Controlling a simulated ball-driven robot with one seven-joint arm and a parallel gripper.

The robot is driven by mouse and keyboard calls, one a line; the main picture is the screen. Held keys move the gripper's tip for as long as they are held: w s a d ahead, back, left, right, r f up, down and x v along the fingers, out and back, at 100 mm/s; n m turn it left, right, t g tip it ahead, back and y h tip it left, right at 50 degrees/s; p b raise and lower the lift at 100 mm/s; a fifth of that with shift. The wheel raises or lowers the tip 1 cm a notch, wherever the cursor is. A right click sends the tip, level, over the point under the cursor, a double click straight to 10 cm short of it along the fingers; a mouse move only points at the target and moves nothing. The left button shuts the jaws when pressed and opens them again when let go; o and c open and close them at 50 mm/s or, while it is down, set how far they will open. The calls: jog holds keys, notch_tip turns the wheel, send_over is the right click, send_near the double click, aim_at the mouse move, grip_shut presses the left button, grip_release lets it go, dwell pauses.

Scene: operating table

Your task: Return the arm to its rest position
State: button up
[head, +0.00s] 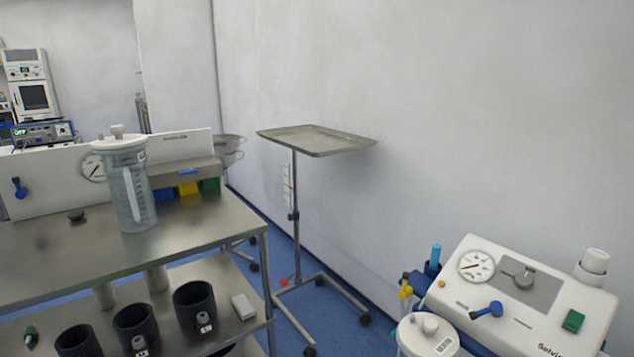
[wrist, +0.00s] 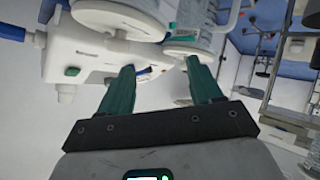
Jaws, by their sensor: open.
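My gripper (wrist: 160,95) shows in the wrist view, with its two green fingers spread apart and nothing between them. It is open and empty. Beyond the fingers in that view are a white device (wrist: 85,50) and clear canisters with white lids, which look tilted in the picture. My arm and gripper do not show in the head view. I cannot tell how far the fingertips are from the white device.
A white suction unit (head: 530,295) with a gauge stands at lower right, beside a white-lidded canister (head: 428,336). A steel table (head: 190,225) at left bears a clear jug (head: 130,190), with black cups on its lower shelf. An empty tray stand (head: 318,138) is by the wall.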

jog(key=s+f+m+g+y+b, duration=0.1)
jog(key=s+f+g, duration=0.4)
jog(key=s+f, duration=0.65)
jog(key=s+f+m+g+y+b, duration=0.15)
jog(key=s+f+g, duration=0.35)
jog(key=s+f, duration=0.65)
notch_tip(320, 180, up, 23)
jog(key=s+p, duration=0.1)
jog(key=p, duration=1.9)
jog(key=shift+s+a+f, duration=0.15)
jog(key=shift+s+a, duration=0.1)
jog(key=shift+a, duration=0.05)
